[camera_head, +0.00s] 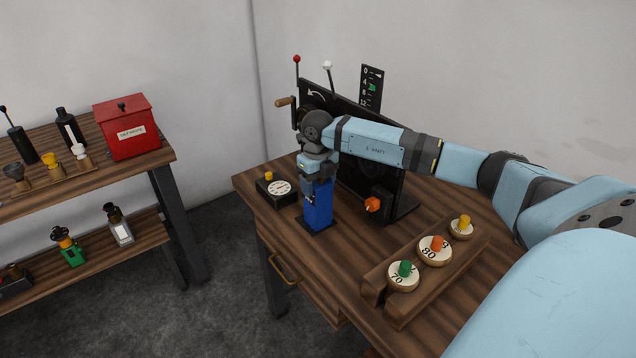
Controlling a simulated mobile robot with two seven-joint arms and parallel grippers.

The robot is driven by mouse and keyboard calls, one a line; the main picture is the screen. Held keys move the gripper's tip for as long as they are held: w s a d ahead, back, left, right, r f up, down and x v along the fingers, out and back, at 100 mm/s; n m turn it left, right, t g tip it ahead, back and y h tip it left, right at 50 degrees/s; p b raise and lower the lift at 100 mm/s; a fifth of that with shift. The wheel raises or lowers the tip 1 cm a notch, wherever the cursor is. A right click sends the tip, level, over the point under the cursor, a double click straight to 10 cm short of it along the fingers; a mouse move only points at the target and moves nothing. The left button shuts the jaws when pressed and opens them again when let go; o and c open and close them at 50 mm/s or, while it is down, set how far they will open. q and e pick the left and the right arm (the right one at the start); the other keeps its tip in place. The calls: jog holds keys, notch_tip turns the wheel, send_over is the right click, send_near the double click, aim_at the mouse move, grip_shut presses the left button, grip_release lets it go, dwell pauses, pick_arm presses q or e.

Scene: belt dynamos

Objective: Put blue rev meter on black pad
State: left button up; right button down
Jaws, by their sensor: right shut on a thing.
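The blue rev meter (319,207) stands upright near the front left edge of the wooden table. Its base is over the black pad (314,227), which shows as a dark edge around and below it; I cannot tell whether the two touch. My right gripper (312,190) is shut on the top of the rev meter, coming down from above. The gripper and wrist hide the meter's upper part. My left gripper is not in view.
A black panel with levers (345,150) stands just behind my right wrist. A small dial box (275,190) sits left of the meter. A wooden rack (436,256) holds numbered discs in front. A shelf (160,157) stands at left, with a red box (127,127).

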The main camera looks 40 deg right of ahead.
jog(key=shift+c, duration=1)
grip_release()
notch_tip(320, 180, up, 12)
jog(key=shift+r+b, duration=0.15)
jog(key=shift+b, duration=0.45)
